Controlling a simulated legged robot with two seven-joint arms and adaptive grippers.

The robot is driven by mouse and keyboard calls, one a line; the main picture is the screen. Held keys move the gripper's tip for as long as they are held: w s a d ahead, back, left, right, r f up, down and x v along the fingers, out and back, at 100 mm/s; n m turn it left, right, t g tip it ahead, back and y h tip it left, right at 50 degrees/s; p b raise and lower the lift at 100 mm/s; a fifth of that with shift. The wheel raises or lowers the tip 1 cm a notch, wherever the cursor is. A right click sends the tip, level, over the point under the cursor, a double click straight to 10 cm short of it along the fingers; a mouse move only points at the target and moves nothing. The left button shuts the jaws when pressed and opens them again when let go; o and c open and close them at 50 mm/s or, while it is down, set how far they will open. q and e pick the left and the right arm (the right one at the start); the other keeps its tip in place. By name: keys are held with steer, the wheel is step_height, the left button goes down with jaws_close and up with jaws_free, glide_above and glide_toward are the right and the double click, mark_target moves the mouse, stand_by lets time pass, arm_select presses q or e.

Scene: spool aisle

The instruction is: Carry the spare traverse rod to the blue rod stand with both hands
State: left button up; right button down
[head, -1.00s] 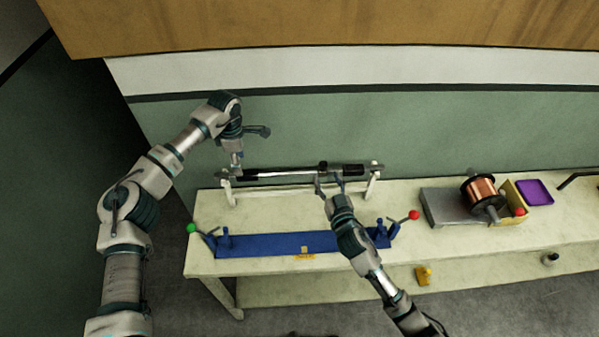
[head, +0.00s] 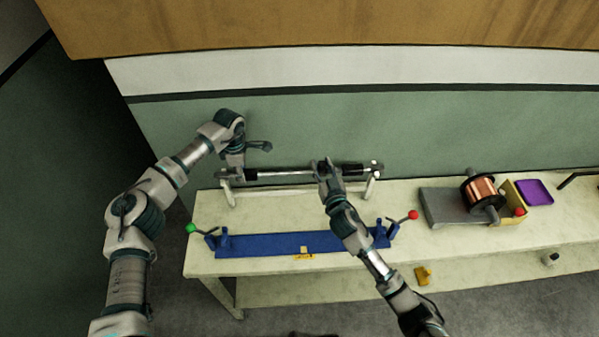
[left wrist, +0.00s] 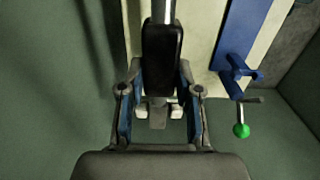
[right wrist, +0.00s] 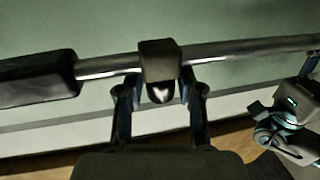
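The spare traverse rod (head: 285,173), silver with black grips and a black collar, lies across a white cradle (head: 300,190) at the back of the bench. My left gripper (head: 231,172) is at its left end; in the left wrist view its open fingers straddle a black grip (left wrist: 162,55), with contact unclear. My right gripper (head: 325,168) is at the rod right of its middle; in the right wrist view its open fingers are either side of the collar (right wrist: 159,58). The blue rod stand (head: 270,244) lies in front, with a green-knobbed lever (head: 192,229) and a red-knobbed lever (head: 413,215).
Right of the cradle are a grey block (head: 447,207), a copper spool (head: 481,190) and a purple tray (head: 534,192). A yellow item (head: 423,276) sits lower down. The wall is close behind the rod. The bench between cradle and stand is clear.

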arm_select(q)
steer(key=shift+w, duration=0.1)
jaws_close()
arm_select(e)
steer(key=shift+r, duration=0.15)
